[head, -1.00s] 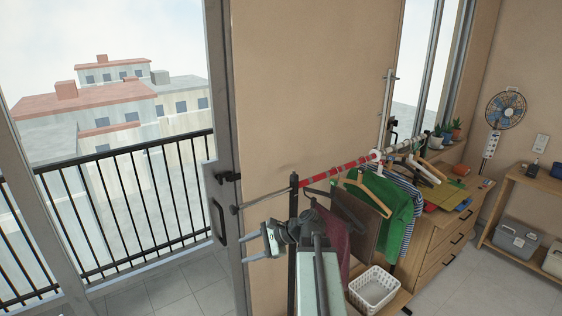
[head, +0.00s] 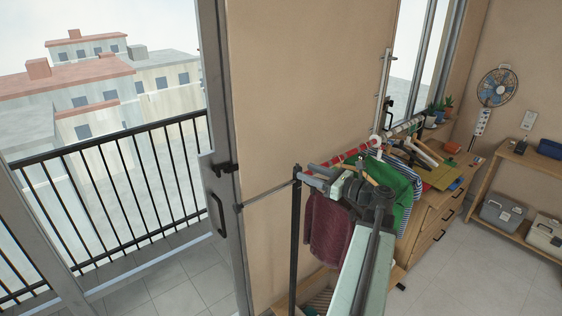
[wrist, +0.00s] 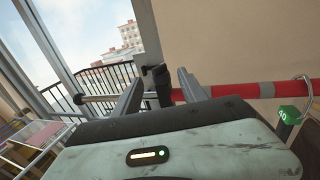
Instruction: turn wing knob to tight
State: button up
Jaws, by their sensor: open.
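The clothes rail (head: 352,157) is red and white, with a thinner grey rod (head: 268,194) running left from a black post (head: 295,235). In the wrist view, a black knob-like fitting (wrist: 157,76) sits where the grey rod meets the red rail (wrist: 240,91). Its wing shape and its setting are too small to tell. My gripper (wrist: 161,77) is open, with one finger on each side of this fitting. I cannot tell whether the fingers touch it. In the head view, my gripper (head: 312,174) is beside the post top and hides part of the rail.
A maroon garment (head: 326,230) and a green one (head: 403,212) hang close to my arm. A glass door frame (head: 222,130) with a black handle (head: 219,213) stands left. A wooden drawer unit (head: 440,212) is behind the clothes. Floor is clear at right (head: 480,270).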

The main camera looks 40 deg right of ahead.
jog(key=w+a, duration=0.1)
jog(key=w, duration=0.6)
jog(key=shift+w+a, duration=0.25)
jog(key=shift+w, duration=0.15)
grip_shut()
